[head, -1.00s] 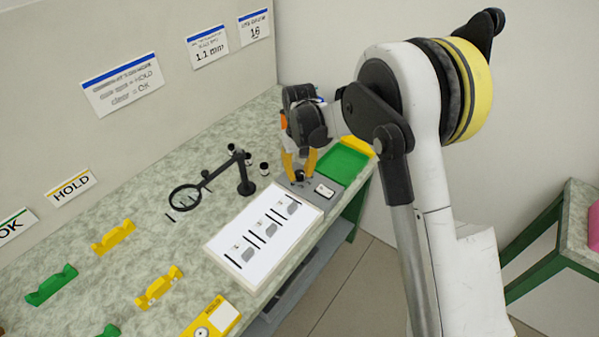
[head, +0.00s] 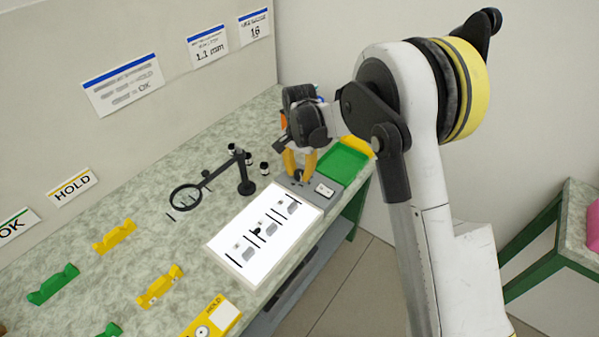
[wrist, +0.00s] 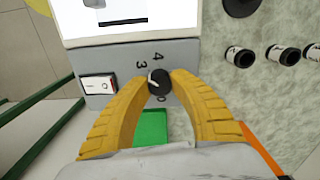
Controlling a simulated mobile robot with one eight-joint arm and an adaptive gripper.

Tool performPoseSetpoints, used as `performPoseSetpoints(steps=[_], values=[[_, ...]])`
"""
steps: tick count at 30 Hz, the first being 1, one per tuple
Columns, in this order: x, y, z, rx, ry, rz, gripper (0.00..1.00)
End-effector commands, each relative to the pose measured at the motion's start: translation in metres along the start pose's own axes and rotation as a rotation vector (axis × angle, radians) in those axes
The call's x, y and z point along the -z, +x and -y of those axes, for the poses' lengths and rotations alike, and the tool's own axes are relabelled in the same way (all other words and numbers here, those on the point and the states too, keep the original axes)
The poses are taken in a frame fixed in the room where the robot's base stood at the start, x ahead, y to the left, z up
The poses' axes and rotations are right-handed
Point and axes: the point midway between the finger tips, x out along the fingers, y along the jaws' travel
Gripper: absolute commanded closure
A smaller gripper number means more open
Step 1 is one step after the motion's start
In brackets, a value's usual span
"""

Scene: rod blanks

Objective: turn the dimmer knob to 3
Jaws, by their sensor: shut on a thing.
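The dimmer knob (wrist: 158,84) is a small dark round knob on the grey control strip (wrist: 184,54) of the light panel. A white mark on it points to the upper left in the wrist view, toward the printed 3. A 4 is printed above it, and another digit below is partly hidden. My gripper (wrist: 161,79) has its yellow fingers closed on either side of the knob. In the head view my gripper (head: 300,172) reaches down to the strip, and its fingers partly hide the knob. The light panel (head: 226,259) is lit bright white with dark rods on it.
A white rocker switch (wrist: 98,85) sits beside the knob. A green tray (head: 343,160) lies behind the strip. A magnifier on a stand (head: 245,180) and small dark cylinders (head: 264,168) stand nearby. Yellow and green holders occupy the left of the bench.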

Motion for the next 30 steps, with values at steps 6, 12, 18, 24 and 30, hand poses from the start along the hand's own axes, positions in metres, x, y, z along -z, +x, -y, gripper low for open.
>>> performPoseSetpoints(steps=[6, 12, 18, 24, 30], values=[[0.0, 0.0001, 0.0, 0.0, 0.084, 0.0, 1.0], [0.0, 0.0001, 0.0, 0.0, 0.116, 0.0, 1.0], [0.0, 0.0001, 0.0, 0.0, 0.121, 0.0, 1.0], [0.0, 0.0001, 0.0, 0.0, 0.12, 0.0, 1.0], [0.0, 0.0001, 0.0, 0.0, 0.12, 0.0, 0.49]])
